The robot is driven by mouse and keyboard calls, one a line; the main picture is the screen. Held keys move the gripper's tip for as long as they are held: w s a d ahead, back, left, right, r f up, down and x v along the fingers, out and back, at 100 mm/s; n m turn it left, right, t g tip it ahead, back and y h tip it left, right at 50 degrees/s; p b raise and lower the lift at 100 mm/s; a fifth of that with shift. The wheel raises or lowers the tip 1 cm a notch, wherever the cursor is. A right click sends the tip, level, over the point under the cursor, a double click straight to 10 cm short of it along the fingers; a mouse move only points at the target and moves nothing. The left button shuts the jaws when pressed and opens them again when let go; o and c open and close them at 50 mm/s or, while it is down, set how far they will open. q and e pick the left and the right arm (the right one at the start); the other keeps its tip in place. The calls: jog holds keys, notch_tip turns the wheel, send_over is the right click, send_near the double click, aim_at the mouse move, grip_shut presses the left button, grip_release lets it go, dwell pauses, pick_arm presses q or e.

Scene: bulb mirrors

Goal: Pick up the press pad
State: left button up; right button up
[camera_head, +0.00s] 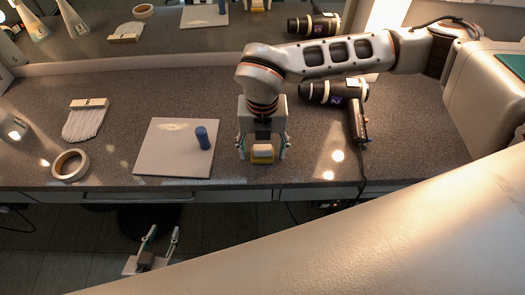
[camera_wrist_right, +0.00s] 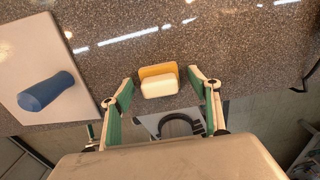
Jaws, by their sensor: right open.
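A small block with a white top and yellow base (camera_head: 262,151), which looks like the press pad, lies on the speckled counter near its front edge. In the right wrist view the block (camera_wrist_right: 158,86) sits between and just beyond the fingertips. My right gripper (camera_head: 264,155) points down over it, with its open fingers on either side; the wrist view shows gaps between the fingers (camera_wrist_right: 162,80) and the block. My left gripper (camera_head: 163,231) is low, in front of the counter and below its edge, with its fingers apart and empty.
A hair dryer (camera_head: 335,92) lies to the right. A tape roll (camera_head: 70,165) and a white brush (camera_head: 86,118) are at the left. A mirror (camera_head: 220,40) stands behind.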

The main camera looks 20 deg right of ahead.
aim_at(262, 147)
jog(key=c, duration=1.1)
jog(key=shift+r, duration=0.1)
notch_tip(262, 147, up, 20)
jog(key=shift+b, duration=0.4)
jog(key=shift+o, duration=0.2)
